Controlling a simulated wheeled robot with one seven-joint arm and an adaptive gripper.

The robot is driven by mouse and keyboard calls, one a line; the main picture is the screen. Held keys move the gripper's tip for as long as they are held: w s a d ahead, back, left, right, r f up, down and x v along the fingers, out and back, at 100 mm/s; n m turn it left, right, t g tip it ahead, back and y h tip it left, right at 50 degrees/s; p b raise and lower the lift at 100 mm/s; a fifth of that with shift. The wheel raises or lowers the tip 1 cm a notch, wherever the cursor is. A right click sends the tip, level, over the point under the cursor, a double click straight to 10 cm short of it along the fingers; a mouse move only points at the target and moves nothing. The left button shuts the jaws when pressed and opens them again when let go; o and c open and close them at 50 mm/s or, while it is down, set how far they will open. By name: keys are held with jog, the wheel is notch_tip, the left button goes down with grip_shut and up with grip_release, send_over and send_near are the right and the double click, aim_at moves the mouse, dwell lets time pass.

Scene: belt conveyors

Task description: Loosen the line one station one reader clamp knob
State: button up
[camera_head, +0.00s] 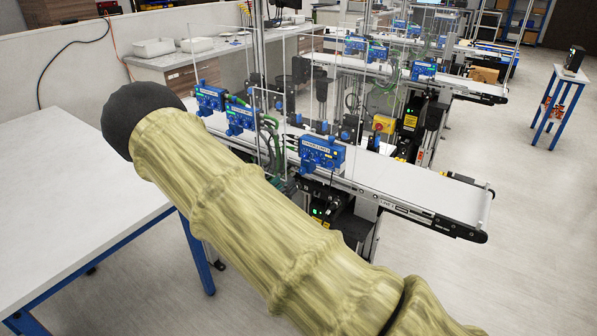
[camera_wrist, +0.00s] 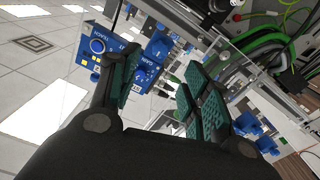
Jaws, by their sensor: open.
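In the wrist view my gripper (camera_wrist: 162,74) is open, its two teal-padded fingers spread apart. A dark blue knob-like part (camera_wrist: 158,47) shows in the gap, beyond the fingertips, beside a blue reader box (camera_wrist: 94,46). The fingers look apart from it; I cannot tell the exact distance. In the head view, blue reader boxes (camera_head: 322,152) stand along the near conveyor (camera_head: 420,190). Small blue knobs (camera_head: 347,134) show behind them; I cannot tell which is the station one reader clamp knob. My covered arm hides part of the line, and my gripper does not show there.
Clear panels, posts and green cables (camera_wrist: 282,42) surround the stations. More blue knobs (camera_wrist: 246,123) show at right in the wrist view. A white table (camera_head: 60,165) stands at left and a second conveyor (camera_head: 440,82) behind.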

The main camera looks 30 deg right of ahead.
aim_at(301, 172)
jog(key=p+x, duration=0.4)
jog(key=x, duration=0.5)
jog(key=shift+w+d, duration=0.1)
jog(key=shift+d, duration=0.1)
jog(key=c, duration=1)
